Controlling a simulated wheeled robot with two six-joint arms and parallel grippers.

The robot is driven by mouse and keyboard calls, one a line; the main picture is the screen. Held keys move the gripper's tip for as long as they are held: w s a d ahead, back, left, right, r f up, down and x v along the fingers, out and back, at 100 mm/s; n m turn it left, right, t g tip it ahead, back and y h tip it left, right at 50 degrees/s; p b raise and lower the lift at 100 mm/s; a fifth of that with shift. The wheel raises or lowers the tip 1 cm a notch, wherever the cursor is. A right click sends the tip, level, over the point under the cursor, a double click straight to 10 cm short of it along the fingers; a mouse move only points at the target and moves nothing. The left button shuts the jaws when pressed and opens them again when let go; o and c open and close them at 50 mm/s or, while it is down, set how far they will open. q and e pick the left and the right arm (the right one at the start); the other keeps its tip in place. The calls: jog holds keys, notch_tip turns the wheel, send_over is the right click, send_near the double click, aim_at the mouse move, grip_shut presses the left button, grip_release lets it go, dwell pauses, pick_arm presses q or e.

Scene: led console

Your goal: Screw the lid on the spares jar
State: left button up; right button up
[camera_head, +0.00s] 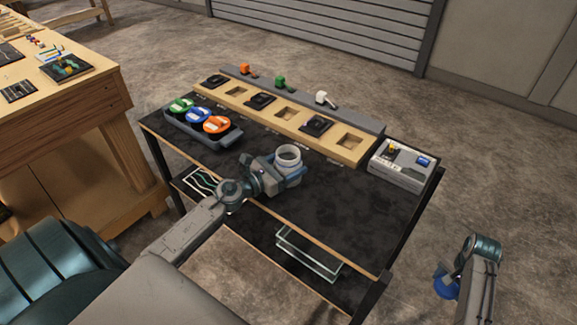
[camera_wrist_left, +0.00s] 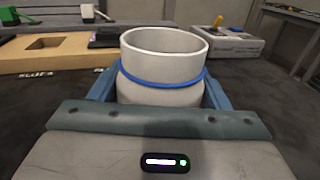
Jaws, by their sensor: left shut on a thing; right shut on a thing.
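The spares jar (camera_head: 288,157) is a pale open-topped jar standing upright near the middle of the black cart top. In the left wrist view the jar (camera_wrist_left: 163,62) shows a wide open mouth and a blue ring around its neck. My left gripper (camera_head: 286,172) is shut on the jar, with one blue finger on each side of it. My right gripper (camera_head: 447,278) is off the cart at the lower right, shut on a rounded blue thing, apparently the lid (camera_head: 445,288). The arm partly hides this lid.
A tray (camera_head: 228,137) holds green, blue and orange round pieces at the cart's left. A wooden block (camera_head: 233,103) with square recesses and dark modules lies along the back. A grey box (camera_head: 402,168) stands at the back right. The front right cart top is clear.

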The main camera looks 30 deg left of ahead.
pick_arm(q)
jog(key=o, duration=1.4)
jog(key=shift+f, duration=0.1)
